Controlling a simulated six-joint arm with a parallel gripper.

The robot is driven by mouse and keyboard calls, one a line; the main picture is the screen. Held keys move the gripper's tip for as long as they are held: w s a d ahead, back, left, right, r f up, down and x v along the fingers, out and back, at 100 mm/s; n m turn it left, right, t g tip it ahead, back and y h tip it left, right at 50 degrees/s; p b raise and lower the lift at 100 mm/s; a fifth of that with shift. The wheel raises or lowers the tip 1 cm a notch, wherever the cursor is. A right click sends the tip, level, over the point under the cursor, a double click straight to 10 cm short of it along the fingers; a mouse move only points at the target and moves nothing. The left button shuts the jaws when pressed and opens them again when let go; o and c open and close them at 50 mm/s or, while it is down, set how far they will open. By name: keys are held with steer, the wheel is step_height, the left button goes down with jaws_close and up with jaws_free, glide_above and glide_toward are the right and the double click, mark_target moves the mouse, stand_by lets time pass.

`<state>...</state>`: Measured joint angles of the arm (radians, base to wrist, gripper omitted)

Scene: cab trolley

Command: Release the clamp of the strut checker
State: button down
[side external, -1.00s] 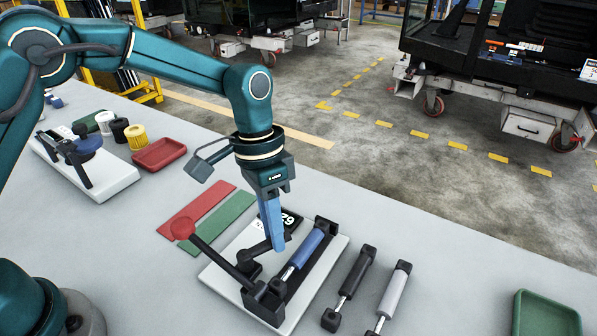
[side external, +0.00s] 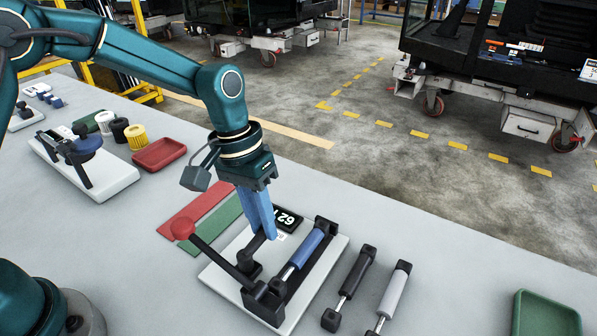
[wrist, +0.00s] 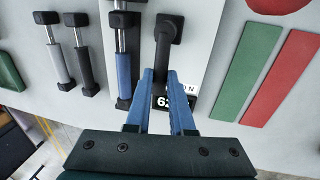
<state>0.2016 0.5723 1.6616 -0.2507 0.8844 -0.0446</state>
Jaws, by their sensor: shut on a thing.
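The strut checker has a white base (side external: 226,278) with a black cradle, in which a blue strut (side external: 307,246) lies. A long lever with a red knob (side external: 182,228) rises from its near end. A short black clamp lever (side external: 253,247) stands beside the strut; it also shows in the wrist view (wrist: 163,48). My gripper (side external: 270,236) is shut on this clamp lever, with its blue fingers on either side of it in the wrist view (wrist: 161,76). The checker's display (side external: 288,219) is partly hidden by the fingers in the wrist view.
A dark strut (side external: 350,288) and a grey strut (side external: 394,297) lie right of the checker. Red (side external: 196,210) and green (side external: 213,224) strips lie on its left. A red tray (side external: 159,154) and another white-based device (side external: 115,180) stand farther left. A green tray (side external: 546,316) is at right.

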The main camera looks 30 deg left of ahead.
steer(key=c, duration=0.8)
jaws_free()
steer(key=shift+r, duration=0.15)
steer(key=shift+a+r, duration=0.2)
steer(key=shift+r, duration=0.6)
steer(key=shift+a+r, duration=0.15)
steer(key=shift+r, duration=0.7)
steer(key=shift+a+r, duration=0.2)
steer(key=shift+r, duration=0.6)
